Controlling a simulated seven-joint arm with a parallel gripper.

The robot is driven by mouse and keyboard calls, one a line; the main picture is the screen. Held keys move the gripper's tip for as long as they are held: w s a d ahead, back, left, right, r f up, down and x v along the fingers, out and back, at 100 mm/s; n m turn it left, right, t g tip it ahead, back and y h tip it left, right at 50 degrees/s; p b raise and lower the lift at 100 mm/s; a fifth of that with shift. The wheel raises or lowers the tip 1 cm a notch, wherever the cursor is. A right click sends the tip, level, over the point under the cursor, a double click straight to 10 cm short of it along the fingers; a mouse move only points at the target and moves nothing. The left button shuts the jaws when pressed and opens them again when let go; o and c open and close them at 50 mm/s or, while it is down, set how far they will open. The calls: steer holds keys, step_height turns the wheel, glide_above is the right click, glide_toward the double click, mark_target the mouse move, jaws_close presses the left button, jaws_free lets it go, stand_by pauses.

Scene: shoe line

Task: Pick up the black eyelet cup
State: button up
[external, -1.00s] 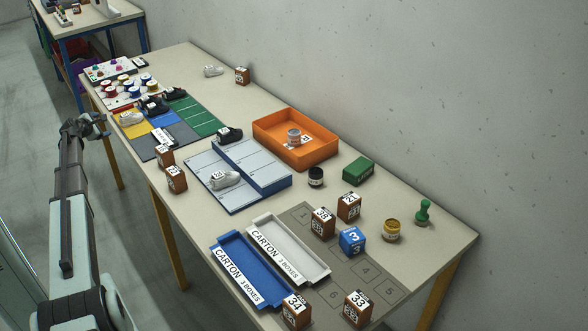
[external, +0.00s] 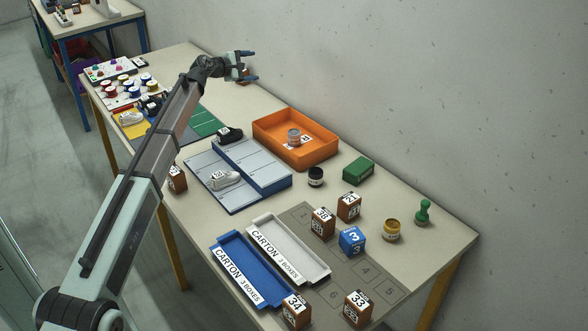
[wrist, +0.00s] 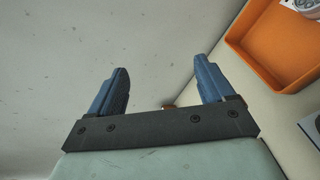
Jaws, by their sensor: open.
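A small black round cup (external: 316,177) with a light band stands upright on the table, right of the orange tray and left of the green box; it looks like the black eyelet cup. It does not show in the wrist view. My gripper (external: 250,67) is open and empty, held above the table's far part near the wall, well away from the cup. In the wrist view its two blue fingers (wrist: 161,68) are spread with nothing between the tips.
The orange tray (external: 267,139) holds a grey cup (external: 294,137). A green box (external: 358,171), a yellow cup (external: 391,230), a green stamp (external: 423,212) and several numbered blocks stand nearby. A blue-edged shoe rack (external: 266,182) lies left of the black cup. The wall runs along the back.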

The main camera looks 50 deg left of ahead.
steer(key=w+d+m+g+h, duration=0.1)
steer(key=w+d, duration=0.2)
steer(key=d, duration=0.2)
steer(key=w+d+m+h, duration=0.1)
steer(key=w+d+m, duration=0.15)
steer(key=d, duration=0.25)
steer(key=m+g, duration=0.4)
steer(key=g, duration=0.9)
glide_above(316, 171)
step_height(316, 171, down, 14)
steer(key=r, duration=0.1)
steer(key=f, duration=0.8)
steer(key=shift+s, duration=0.2)
steer(key=shift+w+a+f, duration=0.1)
steer(key=shift+w+f, duration=0.05)
steer(key=shift+f, duration=1.2)
steer(key=shift+w+f, duration=0.1)
steer(key=shift+f, duration=1.2)
steer(key=c, duration=1.2)
